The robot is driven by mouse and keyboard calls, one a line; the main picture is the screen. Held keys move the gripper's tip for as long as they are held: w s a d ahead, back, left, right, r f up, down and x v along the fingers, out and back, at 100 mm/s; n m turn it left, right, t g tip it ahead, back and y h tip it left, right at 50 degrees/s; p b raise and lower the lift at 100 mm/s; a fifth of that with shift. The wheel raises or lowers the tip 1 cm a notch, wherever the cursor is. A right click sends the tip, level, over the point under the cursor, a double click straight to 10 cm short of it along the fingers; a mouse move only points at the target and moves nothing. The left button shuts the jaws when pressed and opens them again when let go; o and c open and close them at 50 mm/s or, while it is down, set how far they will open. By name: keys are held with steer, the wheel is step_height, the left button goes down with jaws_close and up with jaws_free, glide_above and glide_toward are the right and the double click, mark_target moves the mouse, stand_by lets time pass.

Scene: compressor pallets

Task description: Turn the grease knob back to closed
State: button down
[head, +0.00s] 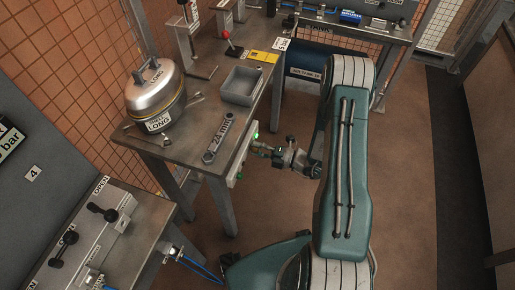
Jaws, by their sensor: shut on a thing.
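My gripper (268,152) is at the pale panel (240,156) on the right side of the metal workbench. It is shut on a small part at the panel's face, apparently the grease knob. The fingers hide most of that part, so its angle cannot be read. A small green light (256,136) shows on the panel just above the gripper. My arm reaches in from the right.
A second bench with black knobs (69,237) and an OPEN label is at lower left. The floor at right is clear.

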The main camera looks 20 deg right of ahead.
steer(key=n, duration=0.4)
steer(key=shift+s+f, duration=0.1)
steer(key=shift+f, duration=0.1)
steer(key=n, duration=0.4)
steer(key=shift+n, duration=0.3)
steer(key=n, duration=0.4)
steer(key=shift+f+n, duration=0.1)
steer(key=shift+n, duration=0.2)
steer(key=n, duration=0.4)
steer(key=shift+n, duration=0.3)
steer(key=n, duration=0.9)
steer(key=shift+w+d, duration=0.1)
steer(key=shift+w, duration=0.1)
steer(key=n, duration=0.4)
steer(key=shift+n, duration=2)
